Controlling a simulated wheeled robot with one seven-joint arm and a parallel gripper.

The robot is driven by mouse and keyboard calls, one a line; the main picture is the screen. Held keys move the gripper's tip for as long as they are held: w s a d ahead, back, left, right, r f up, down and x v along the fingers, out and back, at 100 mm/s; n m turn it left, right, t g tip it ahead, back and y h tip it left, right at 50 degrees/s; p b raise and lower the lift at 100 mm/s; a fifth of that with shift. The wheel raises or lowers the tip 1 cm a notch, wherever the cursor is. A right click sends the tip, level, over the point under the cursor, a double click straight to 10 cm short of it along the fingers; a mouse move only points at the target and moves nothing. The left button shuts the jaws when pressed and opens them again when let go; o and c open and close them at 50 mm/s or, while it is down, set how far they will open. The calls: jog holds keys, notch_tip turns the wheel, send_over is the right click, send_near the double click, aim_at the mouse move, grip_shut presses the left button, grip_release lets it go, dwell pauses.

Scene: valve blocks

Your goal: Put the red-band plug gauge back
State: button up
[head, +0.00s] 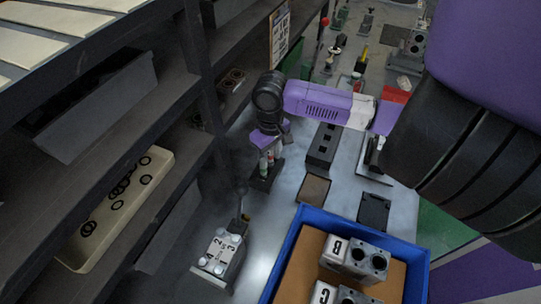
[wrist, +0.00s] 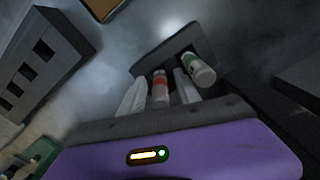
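The red-band plug gauge (wrist: 160,88), a pale cylinder with a red band, stands in a dark stand (wrist: 168,50) in the wrist view. My gripper (wrist: 158,92) has its two pale fingers on either side of this gauge, with a narrow gap visible on each side, so it looks open around it. A green-band plug gauge (wrist: 198,68) stands in the same stand, just right of the right finger. In the head view my gripper (head: 267,152) points down over the stand (head: 265,178). The gauges' lower ends are not clear.
A blue-rimmed bin (head: 284,252) with valve blocks is at the front. A numbered block (head: 219,254) stands left of it. A brown-topped tray (head: 313,190) and a long dark block (head: 324,147) lie right of the stand. Dark shelving (head: 185,92) rises along the left.

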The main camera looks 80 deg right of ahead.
notch_tip(320, 180, up, 12)
jog(key=shift+f+b, duration=0.1)
jog(key=shift+b, duration=0.35)
jog(key=shift+r, duration=0.25)
dwell(0.4)
